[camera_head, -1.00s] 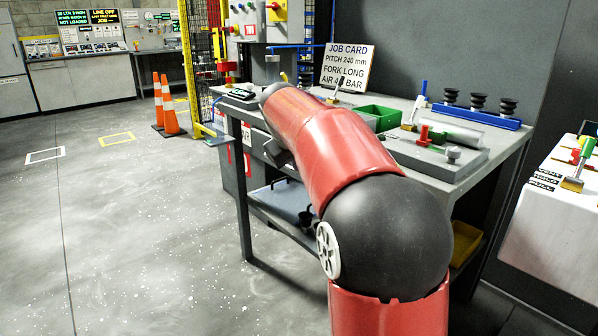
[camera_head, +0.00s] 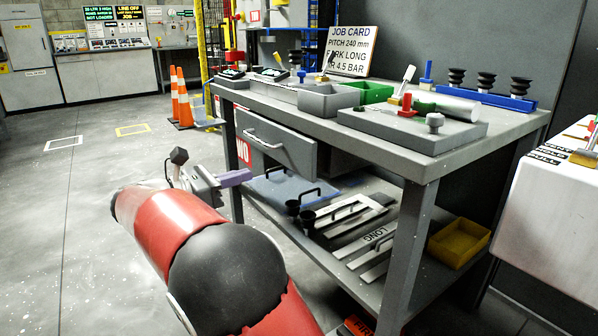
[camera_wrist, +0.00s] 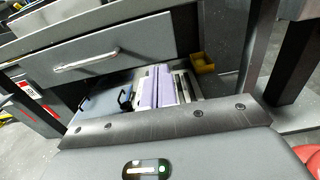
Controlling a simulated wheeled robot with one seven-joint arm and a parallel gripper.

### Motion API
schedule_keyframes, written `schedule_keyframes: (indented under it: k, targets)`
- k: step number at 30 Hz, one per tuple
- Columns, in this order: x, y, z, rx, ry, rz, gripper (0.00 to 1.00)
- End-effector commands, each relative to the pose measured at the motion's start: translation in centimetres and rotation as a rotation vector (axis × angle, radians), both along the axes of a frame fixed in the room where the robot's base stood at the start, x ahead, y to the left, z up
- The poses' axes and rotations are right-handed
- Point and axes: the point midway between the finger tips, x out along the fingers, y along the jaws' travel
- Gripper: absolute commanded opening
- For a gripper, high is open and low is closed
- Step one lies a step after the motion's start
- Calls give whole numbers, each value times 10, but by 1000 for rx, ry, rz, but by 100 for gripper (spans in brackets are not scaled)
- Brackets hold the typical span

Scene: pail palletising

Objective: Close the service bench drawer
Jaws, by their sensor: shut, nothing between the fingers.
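The service bench drawer (camera_head: 285,152) is a grey front with a pale bar handle (camera_head: 262,138), under the left part of the bench top. The front appears to stand out from the bench, but how far is hard to tell. In the wrist view the drawer front (camera_wrist: 120,48) and its handle (camera_wrist: 86,60) are at the upper left. My gripper (camera_head: 240,176) has purple fingers, shut and empty. It is in front of the bench, below the handle's height, and looks apart from the drawer. The fingers (camera_wrist: 158,87) show below the drawer front in the wrist view.
The bench top (camera_head: 400,150) holds a grey bin (camera_head: 328,102), a green bin (camera_head: 372,92) and a plate with fixtures. The lower shelf has flat plates and dark cups. A yellow bin (camera_head: 458,243) is at right. Orange cones (camera_head: 183,95) stand behind left; the floor at left is clear.

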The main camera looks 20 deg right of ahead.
Motion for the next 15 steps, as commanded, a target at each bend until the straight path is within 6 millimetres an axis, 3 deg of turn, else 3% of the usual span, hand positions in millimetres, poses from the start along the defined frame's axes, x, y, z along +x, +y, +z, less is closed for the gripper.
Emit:
schedule_keyframes:
  k: [5, 15]
  targets:
    - [5, -18, 1, -9, 4, -3, 0]
    - [28, -87, 0, -6, 2, -4, 0]
